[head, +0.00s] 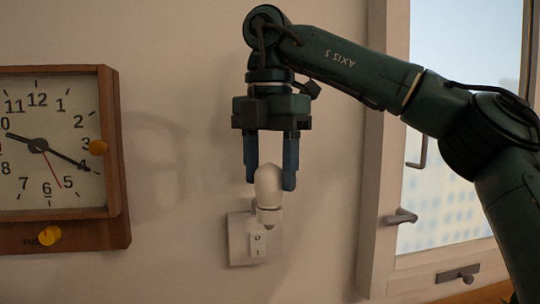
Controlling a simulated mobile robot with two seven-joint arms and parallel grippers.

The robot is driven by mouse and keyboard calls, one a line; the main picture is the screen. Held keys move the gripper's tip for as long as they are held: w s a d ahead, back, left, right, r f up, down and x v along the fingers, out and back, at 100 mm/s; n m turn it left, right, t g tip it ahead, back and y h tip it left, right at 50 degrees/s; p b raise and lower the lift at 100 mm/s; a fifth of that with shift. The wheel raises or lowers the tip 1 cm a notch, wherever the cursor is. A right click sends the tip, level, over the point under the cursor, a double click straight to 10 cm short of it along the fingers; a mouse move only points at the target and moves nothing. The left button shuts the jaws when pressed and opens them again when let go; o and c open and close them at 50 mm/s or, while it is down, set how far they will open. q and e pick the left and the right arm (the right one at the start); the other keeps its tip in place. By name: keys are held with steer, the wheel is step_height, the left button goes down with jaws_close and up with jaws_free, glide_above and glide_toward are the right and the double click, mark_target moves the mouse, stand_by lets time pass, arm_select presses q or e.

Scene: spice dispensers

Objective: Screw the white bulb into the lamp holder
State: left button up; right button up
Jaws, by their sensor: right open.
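The white bulb (268,184) stands upright in the middle of the head view, at the lamp holder (268,213) on the wall. The holder is a white fitting that juts from a pale plate with a switch. How far the bulb sits in the holder cannot be told. My right gripper (270,180) points down from above, with its two blue fingers open on either side of the bulb's upper part. A gap shows at the left finger; the right finger is very close to the bulb, and contact cannot be told. My left gripper is not in view.
A wooden wall clock (112,150) with yellow knobs hangs on the left. A window (450,190) with a handle (400,216) and a latch is on the right, behind my right arm. The wall between clock and holder is clear.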

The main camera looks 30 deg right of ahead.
steer(key=shift+n+p, duration=0.45)
steer(key=shift+n, duration=0.75)
steer(key=n+p, duration=0.2)
steer(key=n, duration=0.1)
steer(key=shift+r+n, duration=0.15)
steer(key=shift+n, duration=0.25)
steer(key=n+p, duration=0.3)
steer(key=n, duration=0.1)
steer(key=shift+n, duration=0.7)
steer(key=c, duration=0.9)
steer(key=m, duration=0.6)
steer(key=shift+f, duration=0.2)
steer(key=shift+m, duration=1.7)
